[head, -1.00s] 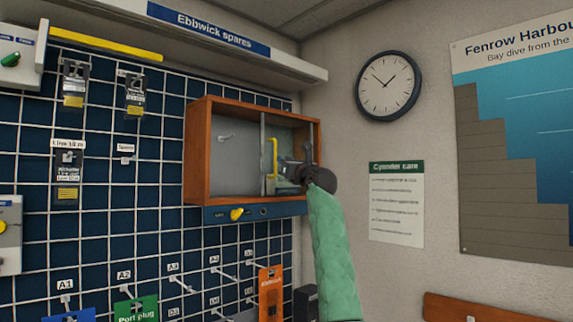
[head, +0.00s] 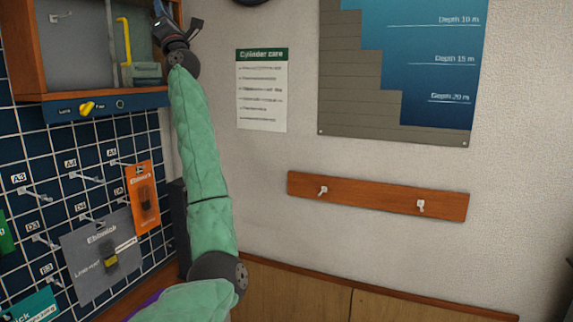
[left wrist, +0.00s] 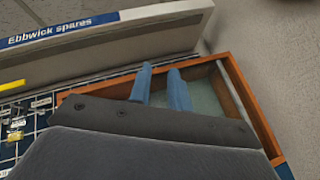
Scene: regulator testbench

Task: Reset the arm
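My left arm, in a green sleeve, reaches up the head view. Its dark left gripper (head: 160,10) is at the right side of an open wooden wall cabinet (head: 24,70), near the top edge of the picture. In the left wrist view two blue fingers (left wrist: 162,88) point into the cabinet (left wrist: 250,105), with a gap between them and nothing seen held. My right gripper is not in view.
A blue strip with a yellow knob (head: 87,108) runs under the cabinet. Packets, an orange one (head: 142,198) and a grey one (head: 103,255), hang on the grid wall. A wooden hook rail (head: 375,196) is on the right wall. Space before that wall looks free.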

